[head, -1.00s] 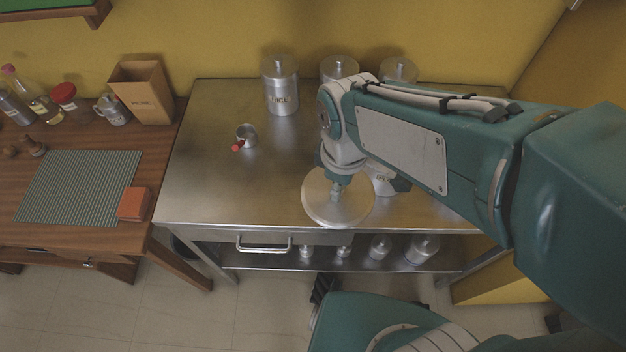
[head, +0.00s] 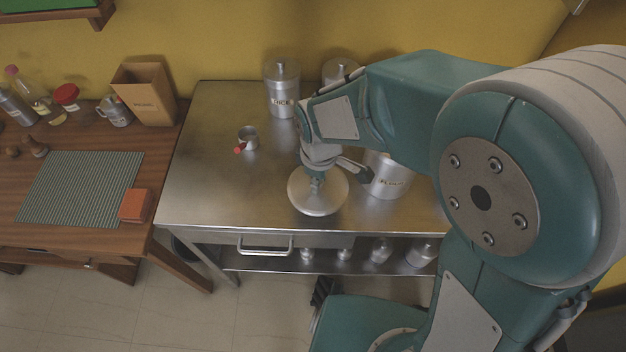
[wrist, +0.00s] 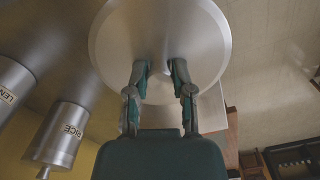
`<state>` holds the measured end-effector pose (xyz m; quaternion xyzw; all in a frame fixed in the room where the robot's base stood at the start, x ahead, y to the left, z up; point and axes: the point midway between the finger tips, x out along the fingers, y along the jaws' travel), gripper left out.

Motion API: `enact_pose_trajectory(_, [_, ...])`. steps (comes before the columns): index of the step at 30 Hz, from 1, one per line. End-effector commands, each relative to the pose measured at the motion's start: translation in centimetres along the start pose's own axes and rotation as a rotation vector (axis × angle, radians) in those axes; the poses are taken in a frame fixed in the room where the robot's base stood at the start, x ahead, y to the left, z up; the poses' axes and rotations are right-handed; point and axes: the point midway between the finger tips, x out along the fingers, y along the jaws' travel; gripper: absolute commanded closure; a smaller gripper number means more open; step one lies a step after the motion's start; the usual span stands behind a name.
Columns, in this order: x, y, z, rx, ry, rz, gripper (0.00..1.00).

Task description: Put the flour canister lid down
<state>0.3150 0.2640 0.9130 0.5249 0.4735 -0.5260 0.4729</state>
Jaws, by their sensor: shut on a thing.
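The flour canister lid (head: 318,198) is a round, pale steel disc below my gripper (head: 317,174) in the head view. In the wrist view the lid (wrist: 112,45) fills the upper middle, and my gripper (wrist: 160,72) is shut on its knob, which the fingers mostly hide. The flour canister (head: 388,178) stands on the steel table just right of the lid, its top partly hidden by my arm. The head view does not clearly show whether the lid touches the table.
The steel table (head: 215,190) has free room at its left and front. A small steel cup (head: 248,137) with a red part stands there. The rice canister (head: 283,92) and another canister (head: 340,70) stand at the back. A wooden table (head: 80,240) adjoins at left.

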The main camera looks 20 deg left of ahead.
Motion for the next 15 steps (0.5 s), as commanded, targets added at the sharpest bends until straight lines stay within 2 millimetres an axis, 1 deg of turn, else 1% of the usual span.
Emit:
enact_pose_trajectory(1, [0.9, 0.5, -0.4, 0.000, -0.003, -0.003, 1.00])
enact_pose_trajectory(4, [2.2, 1.2, -1.2, 0.000, -0.001, -0.002, 1.00])
enact_pose_trajectory(12, [3.8, 2.2, -2.3, 0.000, 0.001, 0.000, 1.00])
enact_pose_trajectory(15, [5.2, 2.3, -2.3, 0.000, -0.002, -0.002, 1.00])
